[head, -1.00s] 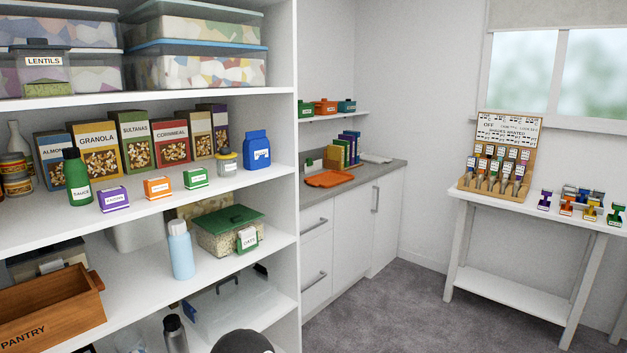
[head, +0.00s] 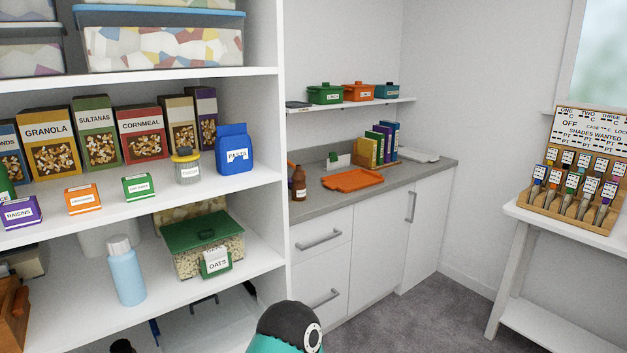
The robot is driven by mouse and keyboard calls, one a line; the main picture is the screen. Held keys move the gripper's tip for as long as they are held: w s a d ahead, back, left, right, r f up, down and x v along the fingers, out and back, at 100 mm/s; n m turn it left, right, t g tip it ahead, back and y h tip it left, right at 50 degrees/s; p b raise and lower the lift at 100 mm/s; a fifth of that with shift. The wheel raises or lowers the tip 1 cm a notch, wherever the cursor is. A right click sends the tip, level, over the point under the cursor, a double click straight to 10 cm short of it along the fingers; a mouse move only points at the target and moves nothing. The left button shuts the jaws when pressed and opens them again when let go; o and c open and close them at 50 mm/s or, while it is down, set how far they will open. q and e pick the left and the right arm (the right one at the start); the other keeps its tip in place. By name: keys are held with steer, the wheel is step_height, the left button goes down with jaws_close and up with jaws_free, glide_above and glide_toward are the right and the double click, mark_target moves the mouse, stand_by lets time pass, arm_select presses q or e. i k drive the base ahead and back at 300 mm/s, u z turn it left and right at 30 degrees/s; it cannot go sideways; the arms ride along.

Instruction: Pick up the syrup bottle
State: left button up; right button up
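A small brown bottle (head: 299,184) with a dark cap stands upright on the grey counter (head: 313,213), at its left end beside the shelf unit's edge. Its label is too small to read, so I cannot confirm that it is the syrup bottle. No other bottle in view is marked as syrup. Neither of my grippers is in view.
An orange tray (head: 352,180), books (head: 385,142) and a small green-and-white item lie farther along the counter. The white shelf unit (head: 262,182) borders it on the left. White drawers (head: 321,250) are below. Grey carpet (head: 430,310) is open at right.

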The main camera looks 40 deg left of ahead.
mark_target(299, 178)
steer(key=z, duration=0.2)
steer(key=i, duration=0.75)
steer(key=u, duration=1.75)
steer(key=k, duration=0.75)
steer(key=u, duration=0.2)
steer(key=i, duration=0.8)
steer(key=z, duration=0.15)
